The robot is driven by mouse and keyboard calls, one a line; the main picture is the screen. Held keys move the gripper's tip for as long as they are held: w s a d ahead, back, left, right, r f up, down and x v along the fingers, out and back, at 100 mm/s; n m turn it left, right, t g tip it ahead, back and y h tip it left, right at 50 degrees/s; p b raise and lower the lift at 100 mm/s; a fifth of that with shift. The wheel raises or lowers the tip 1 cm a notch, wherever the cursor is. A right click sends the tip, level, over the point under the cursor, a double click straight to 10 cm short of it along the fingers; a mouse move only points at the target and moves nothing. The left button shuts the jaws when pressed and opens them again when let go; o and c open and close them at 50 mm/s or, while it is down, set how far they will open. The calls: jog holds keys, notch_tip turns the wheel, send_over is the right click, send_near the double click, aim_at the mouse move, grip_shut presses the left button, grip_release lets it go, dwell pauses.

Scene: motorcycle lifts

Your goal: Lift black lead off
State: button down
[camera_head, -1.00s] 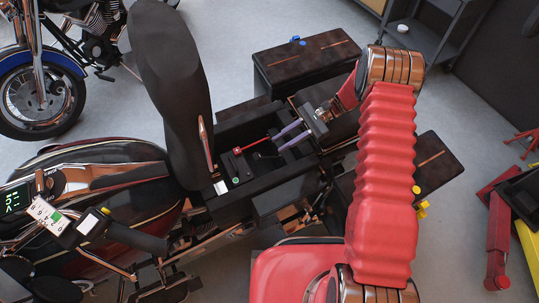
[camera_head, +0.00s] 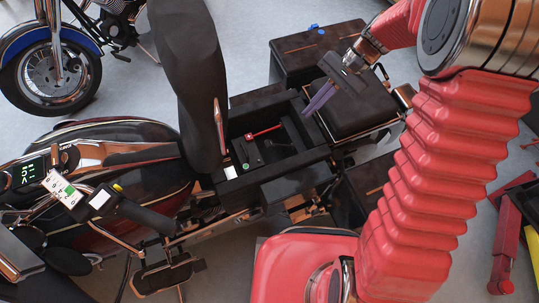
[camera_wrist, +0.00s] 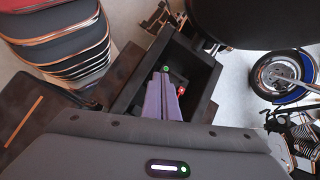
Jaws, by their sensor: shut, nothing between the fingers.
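The open black battery box (camera_head: 320,155) sits behind the motorcycle's raised seat. Inside it, the red lead (camera_head: 263,131) shows against dark surfaces, and a small green terminal mark (camera_head: 246,166) lies to its lower left. The black lead is too dark against the box to make out clearly. My gripper (camera_head: 308,110) has purple fingers, shut and empty, at the box's upper right rim in the head view. In the wrist view, the gripper (camera_wrist: 160,78) points into the box, with the green mark (camera_wrist: 166,68) beyond its tips and the red lead (camera_wrist: 180,90) to the right.
The raised black seat (camera_head: 188,75) stands left of the box. Dark saddlebags (camera_head: 310,50) flank the rear of the motorcycle. A second motorcycle with a blue fender (camera_head: 50,65) stands at upper left. Red lift parts (camera_head: 508,235) lie at right on the grey floor.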

jog(key=s+d+r+n+t+h, duration=0.3)
jog(key=s+d+r+t, duration=0.1)
jog(key=s+r, duration=0.3)
jog(key=s+d+r+n+t+h, duration=0.3)
jog(key=s+r, duration=0.5)
jog(key=s, duration=0.3)
jog(key=shift+s+d+r+n+t+h, duration=0.15)
jog(key=shift+d+r+n+t+h, duration=0.2)
jog(key=shift+d+t, duration=0.55)
jog(key=shift+s+a+f, duration=0.1)
jog(key=shift+a, duration=0.1)
